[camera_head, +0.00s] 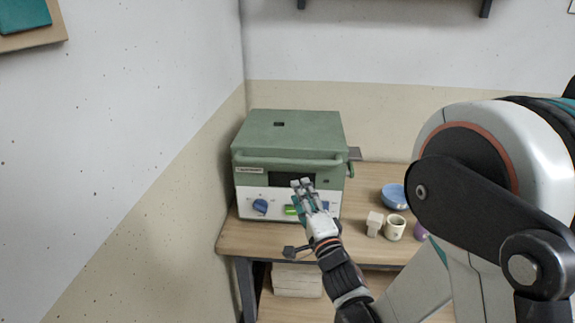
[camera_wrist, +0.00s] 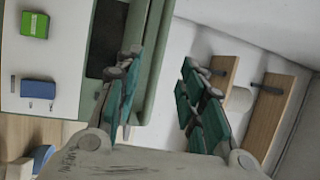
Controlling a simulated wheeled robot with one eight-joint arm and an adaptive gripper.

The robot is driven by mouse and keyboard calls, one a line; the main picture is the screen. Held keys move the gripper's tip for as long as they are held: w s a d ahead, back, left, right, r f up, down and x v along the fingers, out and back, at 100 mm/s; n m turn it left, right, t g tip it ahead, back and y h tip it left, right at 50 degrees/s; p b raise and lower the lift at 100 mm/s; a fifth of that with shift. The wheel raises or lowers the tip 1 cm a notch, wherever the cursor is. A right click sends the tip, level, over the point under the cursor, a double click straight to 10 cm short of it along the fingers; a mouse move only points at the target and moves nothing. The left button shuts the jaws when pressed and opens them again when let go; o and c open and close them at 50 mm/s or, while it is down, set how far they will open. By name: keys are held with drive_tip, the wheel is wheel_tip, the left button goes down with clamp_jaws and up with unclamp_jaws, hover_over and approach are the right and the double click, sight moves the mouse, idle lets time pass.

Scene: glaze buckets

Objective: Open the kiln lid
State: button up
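The green kiln (camera_head: 292,130) stands on the wooden table against the corner, with its lid closed. A green handle bar (camera_head: 280,163) runs across the lid's front. My gripper (camera_head: 303,184) is in front of the kiln's dark window, just below the bar in the head view. In the wrist view, my gripper (camera_wrist: 160,58) has its two teal-padded fingers spread apart, with nothing clamped between them. The bar (camera_wrist: 158,45) shows there close to the left finger; I cannot tell whether they touch. The left finger partly covers the kiln front.
To the right on the table (camera_head: 245,238) are a blue bowl (camera_head: 393,195), a cream cup (camera_head: 395,228) and a pale block (camera_head: 374,223). A wall is close on the kiln's left.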

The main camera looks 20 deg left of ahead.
sight(288, 164)
drive_tip(key=shift+p+x, duration=1.15)
drive_tip(key=shift+x, duration=5.65)
drive_tip(key=shift+r, duration=0.1)
clamp_jaws()
